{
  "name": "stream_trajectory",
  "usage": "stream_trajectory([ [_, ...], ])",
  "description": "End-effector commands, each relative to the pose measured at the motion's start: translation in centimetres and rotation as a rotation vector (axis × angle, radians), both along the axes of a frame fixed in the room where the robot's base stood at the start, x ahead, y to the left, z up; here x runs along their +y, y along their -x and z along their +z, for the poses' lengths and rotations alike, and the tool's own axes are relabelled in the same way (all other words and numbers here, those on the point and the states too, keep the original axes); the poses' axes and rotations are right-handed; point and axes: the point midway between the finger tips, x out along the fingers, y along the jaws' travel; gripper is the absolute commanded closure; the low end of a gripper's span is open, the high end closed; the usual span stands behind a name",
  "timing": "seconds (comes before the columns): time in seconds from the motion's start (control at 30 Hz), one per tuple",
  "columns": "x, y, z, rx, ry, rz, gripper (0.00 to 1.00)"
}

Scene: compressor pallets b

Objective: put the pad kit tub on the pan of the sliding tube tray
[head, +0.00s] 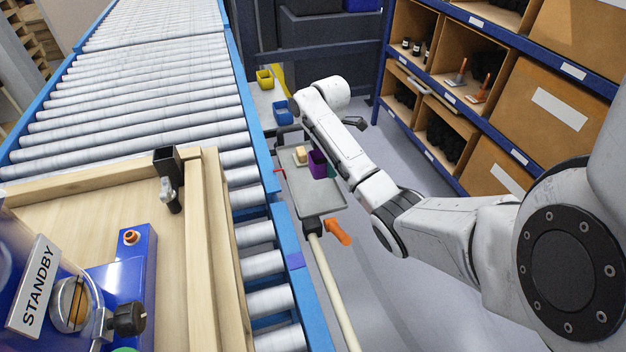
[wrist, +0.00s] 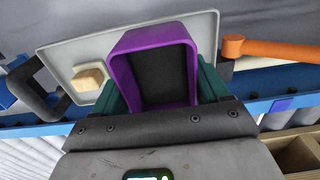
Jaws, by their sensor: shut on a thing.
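The purple pad kit tub (head: 318,165), open-topped with a dark inside, is in my gripper. In the wrist view the tub (wrist: 122,82) sits upright between the teal fingers of my gripper (wrist: 160,88), which are shut on its sides. The grey pan of the sliding tube tray (head: 315,200) is beneath the tub in the head view; its rim and bare surface also show in the wrist view (wrist: 65,52). I cannot tell whether the tub's base touches the pan. My forearm and the tub hide part of the pan and the fingers in the head view.
A small cream block (head: 300,154) lies on the pan beside the tub. An orange handle (head: 338,232) sticks out at the tray's near end. The roller conveyor (head: 130,90) runs along the left, shelving (head: 450,95) stands right. Yellow (head: 265,79) and blue (head: 283,112) bins lie beyond.

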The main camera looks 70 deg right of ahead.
Motion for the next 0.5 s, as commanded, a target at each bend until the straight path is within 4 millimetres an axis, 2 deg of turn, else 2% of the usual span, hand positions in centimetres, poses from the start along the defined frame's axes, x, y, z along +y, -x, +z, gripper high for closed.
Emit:
stream_trajectory([
  [0.13,1.0,-1.6,-2.4,0.004,-0.003,0.000,0.64],
  [0.43,1.9,-3.2,-4.6,0.003,0.000,0.000,0.64],
  [0.5,1.9,-3.3,-5.7,0.003,-0.002,-0.002,0.64],
])
